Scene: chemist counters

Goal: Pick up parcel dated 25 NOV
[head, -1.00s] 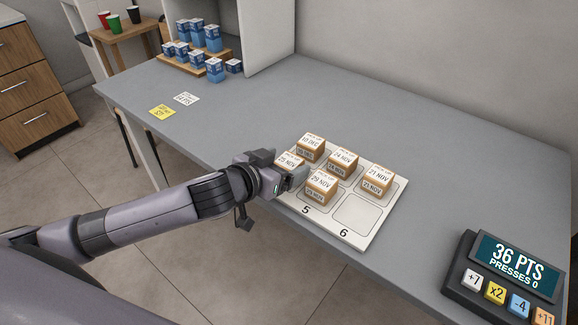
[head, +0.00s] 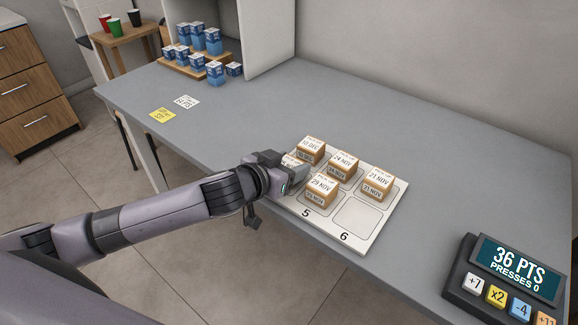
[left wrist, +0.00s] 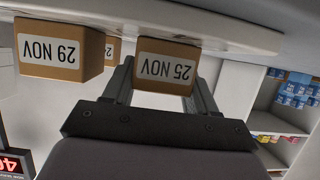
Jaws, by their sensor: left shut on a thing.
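The parcel dated 25 NOV (left wrist: 166,68) is a small brown box with a white label. It sits between the two fingers of my left gripper (left wrist: 160,85) in the left wrist view. In the head view my left gripper (head: 287,176) is shut on it at the left side of the white numbered tray (head: 345,240), hiding most of the parcel. I cannot tell whether the parcel is clear of the tray. The 29 NOV parcel (head: 321,188) stands just right of the gripper; it also shows in the left wrist view (left wrist: 60,50). My right gripper is not in view.
Parcels dated 10 DEC (head: 310,150), 24 NOV (head: 342,166) and 21 NOV (head: 377,186) stand on the tray; space 6 (head: 357,217) is empty. A points console (head: 505,280) is at right. Blue boxes (head: 215,72) stand at the back left. The counter's middle is clear.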

